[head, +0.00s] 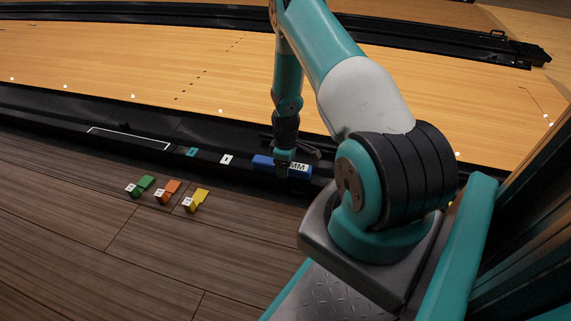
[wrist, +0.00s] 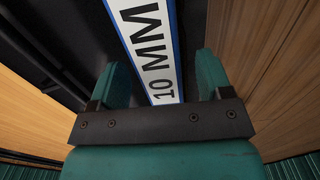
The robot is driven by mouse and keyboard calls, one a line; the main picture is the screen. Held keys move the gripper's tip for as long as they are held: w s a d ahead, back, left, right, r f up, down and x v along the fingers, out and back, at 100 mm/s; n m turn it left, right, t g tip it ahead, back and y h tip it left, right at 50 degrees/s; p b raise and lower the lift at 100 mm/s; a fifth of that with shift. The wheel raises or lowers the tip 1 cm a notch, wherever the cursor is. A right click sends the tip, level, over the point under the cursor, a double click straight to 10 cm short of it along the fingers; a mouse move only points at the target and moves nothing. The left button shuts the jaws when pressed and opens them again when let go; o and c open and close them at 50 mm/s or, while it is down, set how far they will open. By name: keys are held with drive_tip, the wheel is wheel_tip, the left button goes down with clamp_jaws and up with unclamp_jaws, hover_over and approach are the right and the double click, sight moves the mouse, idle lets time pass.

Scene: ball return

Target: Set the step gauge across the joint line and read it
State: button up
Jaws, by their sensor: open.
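A blue block (head: 263,162) with a white label, likely the step gauge, lies on the black ledge in the head view. In the wrist view its label (wrist: 149,48) reads 10 MM. My gripper (head: 284,158) is directly over the block in the head view. In the wrist view my gripper (wrist: 164,72) is open, with the near end of the block between its two teal fingers and gaps at both sides. I cannot tell how far above the block the fingers are. I cannot make out the joint line.
Green (head: 146,183), orange (head: 172,186) and yellow (head: 199,196) labelled pieces lie on the brown floor. A wooden lane (head: 120,70) lies beyond.

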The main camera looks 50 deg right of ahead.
wheel_tip(320, 180, up, 17)
drive_tip(key=p, duration=0.9)
drive_tip(key=shift+r, duration=0.15)
drive_tip(key=w+a+r+t+y+p, duration=0.1)
drive_tip(key=a+r+p, duration=0.1)
drive_tip(key=a+r, duration=1)
drive_tip(key=w+a+r+y+p, duration=0.1)
drive_tip(key=w+a+r+p, duration=0.15)
drive_tip(key=a+r, duration=0.9)
drive_tip(key=s+a+r+n+g+y+p, duration=0.1)
drive_tip(key=s+a+r+p, duration=0.1)
drive_tip(key=s+a+r, duration=0.65)
drive_tip(key=s+a+r+n+y+p, duration=0.1)
drive_tip(key=s+a+r+n+p, duration=0.1)
drive_tip(key=s+a+r, duration=0.65)
drive_tip(key=s+d+r+p, duration=0.1)
drive_tip(key=r+p, duration=1.8)
drive_tip(key=s+d+r+p, duration=0.2)
drive_tip(key=r+p, duration=1.7)
drive_tip(key=r, duration=0.1)
drive_tip(key=shift+s+r+m, duration=0.2)
drive_tip(key=shift+s+m, duration=0.05)
drive_tip(key=shift+m, duration=0.05)
